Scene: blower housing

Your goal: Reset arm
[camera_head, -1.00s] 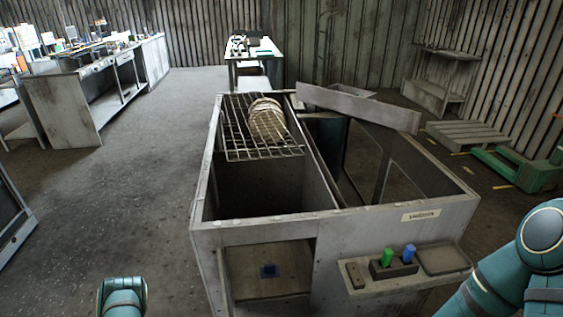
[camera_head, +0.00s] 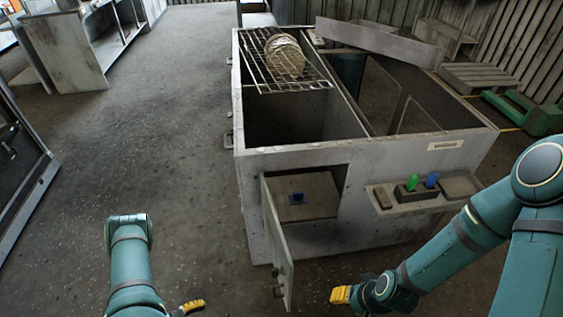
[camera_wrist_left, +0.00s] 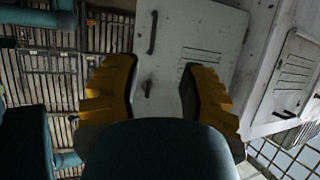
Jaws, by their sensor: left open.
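My left arm comes in at the lower left of the head view, with one yellow fingertip of the left gripper (camera_head: 190,306) at the bottom edge. In the left wrist view, the left gripper (camera_wrist_left: 158,98) has its yellow fingers wide apart with nothing between them. A pale panel with a dark handle (camera_wrist_left: 152,33) shows beyond them. My right arm reaches in from the right. Its right gripper (camera_head: 342,294) shows a yellow tip low in front of the housing, but its opening is hidden.
The grey blower housing (camera_head: 390,150) stands ahead. Its small door (camera_head: 277,245) hangs open toward me, between the grippers. A wire rack (camera_head: 290,78) holds a ribbed round part (camera_head: 285,55). A front shelf (camera_head: 425,195) carries green and blue items. Floor is clear left.

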